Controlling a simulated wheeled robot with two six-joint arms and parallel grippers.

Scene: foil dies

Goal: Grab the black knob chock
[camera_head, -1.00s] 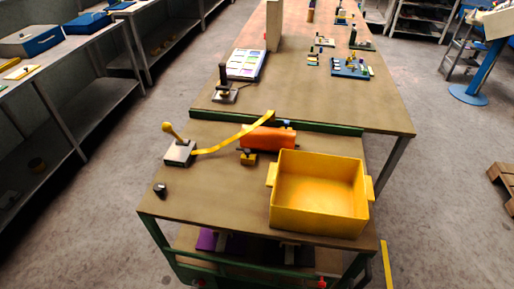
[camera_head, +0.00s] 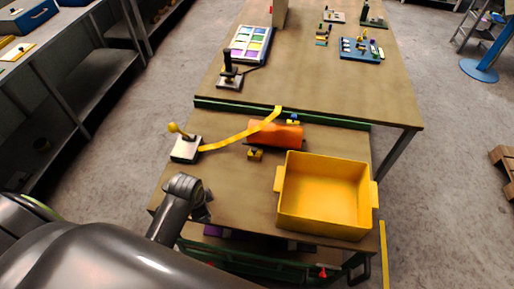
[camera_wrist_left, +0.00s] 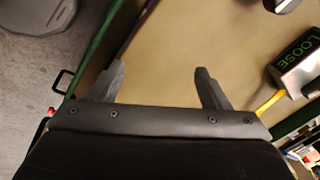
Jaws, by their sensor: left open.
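The black knob chock is not visible in the head view now; my left arm covers the cart's near left part, where a small black object stood before. A dark piece (camera_wrist_left: 283,4) is cut off by the top edge of the left wrist view; I cannot tell if it is the chock. My left gripper (camera_wrist_left: 160,72) is open and empty above the cart top, with bare surface between its fingers. In the head view that gripper (camera_head: 207,206) is mostly hidden by its own wrist. My right gripper is not in view.
A grey lever block (camera_head: 186,149) with a yellow knob stands at the cart's left, with a yellow strap (camera_head: 240,136) running from it. An orange roll (camera_head: 275,134) lies behind a yellow bin (camera_head: 325,197). A block marked LOOSE (camera_wrist_left: 300,62) is right of my left fingers.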

